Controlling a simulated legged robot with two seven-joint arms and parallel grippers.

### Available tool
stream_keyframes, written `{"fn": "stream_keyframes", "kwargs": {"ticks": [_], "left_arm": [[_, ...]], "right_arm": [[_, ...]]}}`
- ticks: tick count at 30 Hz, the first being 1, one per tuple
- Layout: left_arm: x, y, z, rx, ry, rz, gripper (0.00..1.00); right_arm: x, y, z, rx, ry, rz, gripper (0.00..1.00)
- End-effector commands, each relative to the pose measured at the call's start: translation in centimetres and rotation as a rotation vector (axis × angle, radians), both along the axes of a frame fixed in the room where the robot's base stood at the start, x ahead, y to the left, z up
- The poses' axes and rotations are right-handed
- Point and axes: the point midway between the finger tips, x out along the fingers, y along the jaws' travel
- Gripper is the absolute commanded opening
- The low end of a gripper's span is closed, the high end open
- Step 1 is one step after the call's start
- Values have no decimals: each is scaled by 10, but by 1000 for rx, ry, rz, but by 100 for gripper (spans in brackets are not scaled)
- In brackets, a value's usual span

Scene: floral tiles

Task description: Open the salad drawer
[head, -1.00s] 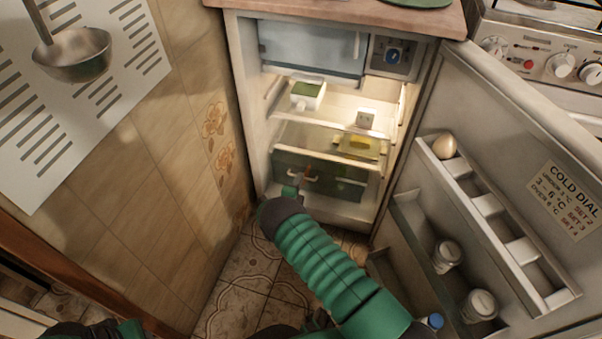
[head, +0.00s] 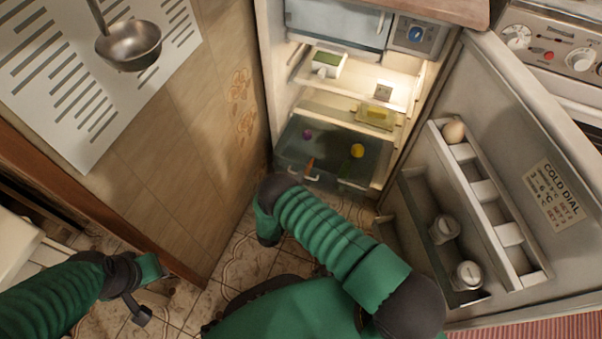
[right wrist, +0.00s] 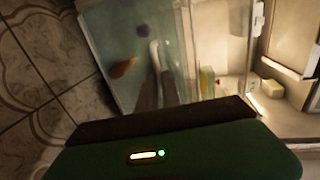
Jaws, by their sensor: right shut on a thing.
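The salad drawer (head: 335,151) is a clear, dark-tinted bin at the bottom of the fridge. It is pulled forward, its top open, with a purple thing (head: 307,133), an orange carrot-like thing (head: 310,167) and a yellow thing (head: 357,150) inside. Its white handle (head: 304,178) is on the front and also shows in the right wrist view (right wrist: 154,55). My right gripper (right wrist: 160,90) is shut on the handle; my arm mostly hides the grip in the head view. My left gripper (head: 151,292) is open and empty over the floor at lower left.
The fridge door (head: 500,150) stands wide open at right, with an egg (head: 453,130) and jars in its racks. The shelf (head: 365,88) above holds a white tub (head: 327,64). A tiled wall (head: 215,130) is close at left. Patterned floor lies in front.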

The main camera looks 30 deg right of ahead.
Motion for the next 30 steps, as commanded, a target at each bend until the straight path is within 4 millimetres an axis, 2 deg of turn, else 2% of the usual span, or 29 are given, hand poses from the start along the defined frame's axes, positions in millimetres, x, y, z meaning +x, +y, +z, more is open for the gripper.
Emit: {"fn": "stream_keyframes", "kwargs": {"ticks": [8, 9, 14, 24, 26, 30], "left_arm": [[0, 0, -1, 0, 0, 0, 36], [0, 0, -1, 0, 0, 0, 36], [0, 0, 0, 0, 0, 0, 36], [0, 0, 3, 0, 0, 0, 36], [0, 0, 8, 0, 0, 0, 36], [0, 0, 27, 0, 0, 0, 36]], "right_arm": [[-1, 1, -3, 5, 5, 0, 0], [-1, 1, -3, 5, 6, 0, 11], [-1, 0, -2, 3, 4, 0, 31], [-3, 3, 2, 2, 2, 0, 31], [-7, 9, 4, 3, 3, 1, 31], [-28, 33, 14, 2, 4, 4, 31]]}}
